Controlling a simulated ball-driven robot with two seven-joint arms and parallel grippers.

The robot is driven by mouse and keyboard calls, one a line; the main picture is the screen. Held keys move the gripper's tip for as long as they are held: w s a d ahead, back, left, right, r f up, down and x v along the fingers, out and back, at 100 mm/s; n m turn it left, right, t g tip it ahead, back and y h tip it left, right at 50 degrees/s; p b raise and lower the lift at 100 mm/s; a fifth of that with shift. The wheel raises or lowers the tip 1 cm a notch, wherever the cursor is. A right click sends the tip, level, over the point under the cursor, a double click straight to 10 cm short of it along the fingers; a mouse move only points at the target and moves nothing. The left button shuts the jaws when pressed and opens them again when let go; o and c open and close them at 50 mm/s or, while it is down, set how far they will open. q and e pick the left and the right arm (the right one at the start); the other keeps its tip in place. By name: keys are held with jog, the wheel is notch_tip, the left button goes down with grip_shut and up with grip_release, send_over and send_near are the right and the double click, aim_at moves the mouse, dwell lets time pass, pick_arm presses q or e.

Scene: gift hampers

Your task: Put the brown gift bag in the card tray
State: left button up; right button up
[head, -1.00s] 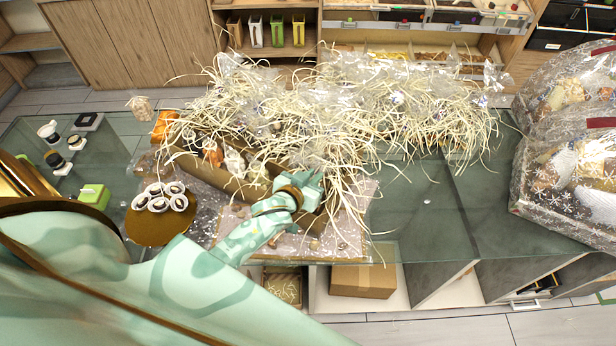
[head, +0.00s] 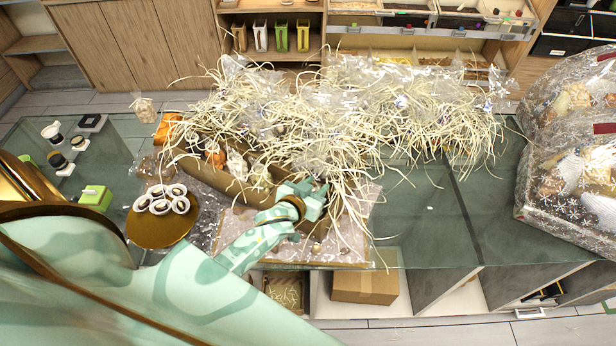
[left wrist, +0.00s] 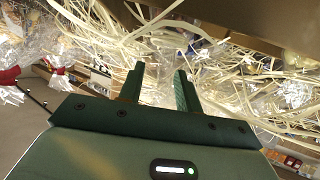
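A long brown card tray (head: 216,181) lies on the glass counter, its near wall showing, with pale straw and clear film spilling over it. My left gripper (head: 318,192) is low at the tray's right end, among loose straw. In the left wrist view my left gripper (left wrist: 160,74) has its fingers apart, with only straw and film seen beyond them. A small brown upright holder or bag (head: 239,37) stands on the back shelf; I cannot tell if it is the brown gift bag. No other brown bag is clear. My right gripper is out of view.
A round gold board (head: 150,232) with several small cups is left of the tray, beside a green box (head: 95,198). Large wrapped hampers (head: 575,150) stand at the right. The counter between straw and hampers (head: 465,230) is clear. A carton (head: 364,286) sits below.

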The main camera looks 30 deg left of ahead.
pick_arm(q)
jog(key=p+v, duration=0.1)
jog(key=v, duration=1.1)
jog(key=s+d+f+m+g, duration=0.1)
jog(key=s+f+g, duration=0.35)
jog(key=f, duration=0.75)
jog(key=s+f+m+g, duration=0.1)
jog(key=s+f+g, duration=0.1)
jog(key=s+f, duration=0.75)
jog(key=s+f+m+g, duration=0.1)
jog(key=s+f+g, duration=0.2)
jog(key=s+f, duration=0.3)
jog(key=s+f+m+g, duration=0.1)
jog(key=s+f+g, duration=0.2)
jog(key=s, duration=0.9)
notch_tip(320, 180, down, 3)
jog(key=shift+a+f, duration=0.1)
jog(key=shift+a, duration=0.25)
